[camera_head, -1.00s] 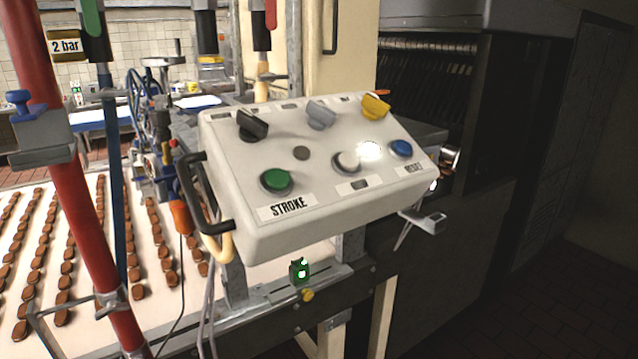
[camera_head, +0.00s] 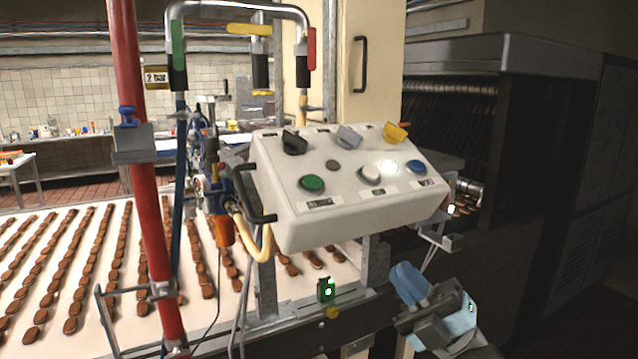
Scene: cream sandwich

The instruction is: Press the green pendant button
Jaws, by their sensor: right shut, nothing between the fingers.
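The green button (camera_head: 312,183) is a round cap at the lower left of the white pendant box (camera_head: 345,212), above a white label. The box's sloped face tilts toward me and nothing covers the button. My right gripper (camera_head: 406,273) is at the lower right, below the box and apart from it. Its light-blue fingers are closed together and hold nothing. My left gripper is out of view.
The pendant also carries a white button (camera_head: 371,173), a blue button (camera_head: 416,167) and black, grey and yellow knobs. A black handle (camera_head: 253,195) sticks out on its left. A red post (camera_head: 150,220) stands left. Biscuit rows cover the conveyor (camera_head: 55,230).

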